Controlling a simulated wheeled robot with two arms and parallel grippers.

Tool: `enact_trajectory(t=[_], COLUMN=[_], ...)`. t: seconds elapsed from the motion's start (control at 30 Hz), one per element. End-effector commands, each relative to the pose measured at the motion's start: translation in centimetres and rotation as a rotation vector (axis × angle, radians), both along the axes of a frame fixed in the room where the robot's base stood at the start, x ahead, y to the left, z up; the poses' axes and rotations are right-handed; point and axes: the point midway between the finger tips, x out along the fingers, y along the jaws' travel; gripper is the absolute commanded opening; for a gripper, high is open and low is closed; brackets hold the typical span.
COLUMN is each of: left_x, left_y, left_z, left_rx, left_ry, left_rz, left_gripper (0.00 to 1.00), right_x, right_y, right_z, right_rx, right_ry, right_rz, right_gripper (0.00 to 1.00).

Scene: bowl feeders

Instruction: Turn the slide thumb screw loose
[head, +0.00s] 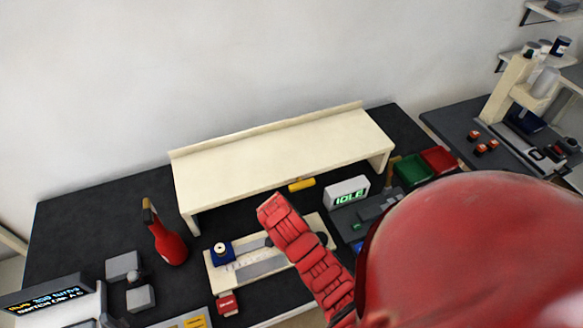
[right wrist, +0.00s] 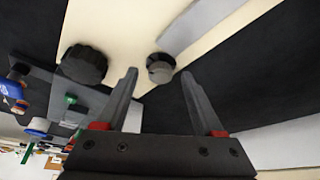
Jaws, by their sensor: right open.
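In the right wrist view, a small dark round knob with a grey top (right wrist: 160,67) sits on a cream plate (right wrist: 125,22), beside a grey slide strip (right wrist: 205,18). A larger black ribbed knob (right wrist: 83,64) stands to its left. I cannot tell for certain which is the slide thumb screw. My right gripper (right wrist: 160,77) is open; its fingertips lie to either side of the small knob in the picture, with no clear contact. In the head view the cream fixture (head: 218,278) shows, but my red arm hides the gripper and part of the fixture. My left gripper is out of view.
In the head view, a cream raised shelf (head: 285,145) stands behind the fixture. A red bottle (head: 166,240) and grey blocks (head: 123,266) stand left. A display reading IDLE (head: 347,193), a green bin (head: 412,170) and a red bin (head: 439,160) are right.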

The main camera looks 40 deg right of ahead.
Motion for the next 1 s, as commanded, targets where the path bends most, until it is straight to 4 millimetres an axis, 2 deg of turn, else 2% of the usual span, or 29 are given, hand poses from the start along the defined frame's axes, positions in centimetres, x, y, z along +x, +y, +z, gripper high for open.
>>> enact_trajectory(t=[0.03, 0.4, 0.43, 0.77, 1.0], left_x=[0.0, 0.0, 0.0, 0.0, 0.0], left_y=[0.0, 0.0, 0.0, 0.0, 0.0], left_z=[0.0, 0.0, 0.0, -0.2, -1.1], left_rx=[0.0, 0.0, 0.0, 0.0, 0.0], left_ry=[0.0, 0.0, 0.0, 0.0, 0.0], left_rz=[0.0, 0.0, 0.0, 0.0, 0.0], left_gripper=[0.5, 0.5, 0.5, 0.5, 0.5], right_x=[0.0, 0.0, 0.0, 0.0, -0.1], right_y=[0.0, 0.0, 0.0, -0.1, -0.2], right_z=[0.0, 0.0, 0.0, 0.0, -0.1], right_rx=[0.0, -0.001, -0.001, 0.0, 0.0], right_ry=[0.0, -0.001, -0.001, -0.001, -0.004], right_rz=[0.0, 0.0, 0.0, 0.023, 0.136], right_gripper=[0.69, 0.03, 0.0, 0.0, 0.0])
